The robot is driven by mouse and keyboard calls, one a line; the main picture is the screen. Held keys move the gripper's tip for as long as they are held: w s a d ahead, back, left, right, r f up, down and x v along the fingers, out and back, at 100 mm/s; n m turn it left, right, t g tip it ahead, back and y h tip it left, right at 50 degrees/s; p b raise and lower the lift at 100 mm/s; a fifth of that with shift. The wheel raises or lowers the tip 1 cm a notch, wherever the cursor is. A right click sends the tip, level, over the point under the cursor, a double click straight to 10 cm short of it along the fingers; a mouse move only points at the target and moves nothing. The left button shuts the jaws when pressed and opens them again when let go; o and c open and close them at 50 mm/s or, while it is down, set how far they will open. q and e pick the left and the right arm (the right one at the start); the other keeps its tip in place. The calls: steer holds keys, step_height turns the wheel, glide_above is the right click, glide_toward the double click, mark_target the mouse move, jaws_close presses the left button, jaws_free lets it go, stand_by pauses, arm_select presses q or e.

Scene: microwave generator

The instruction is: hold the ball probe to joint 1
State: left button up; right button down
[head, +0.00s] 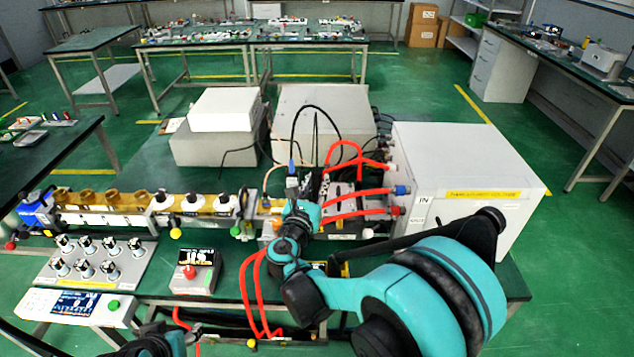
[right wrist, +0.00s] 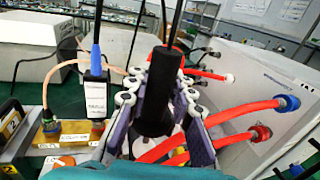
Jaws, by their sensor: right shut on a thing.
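My right gripper (right wrist: 159,88) is shut on a thick black cylinder, the handle of the ball probe (right wrist: 154,108), in the right wrist view. The handle stands nearly upright between the purple finger pads, with a black lead at its top. Its ball end is hidden. In the head view my right gripper (head: 313,190) is over the middle of the bench, beside the brass waveguide line (head: 265,208); its fingers are small and partly hidden there. I cannot tell which joint is joint 1, or whether the probe touches one. The left gripper's fingers are out of view.
Red hoses (head: 358,195) run right to a white cabinet (head: 470,190). A knob panel (head: 95,262) and a red-button box (head: 195,271) stand front left. Grey instrument boxes (head: 320,118) stand behind.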

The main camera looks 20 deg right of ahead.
step_height(320, 180, up, 9)
steer(key=p, duration=0.7)
stand_by(0.3)
stand_by(1.3)
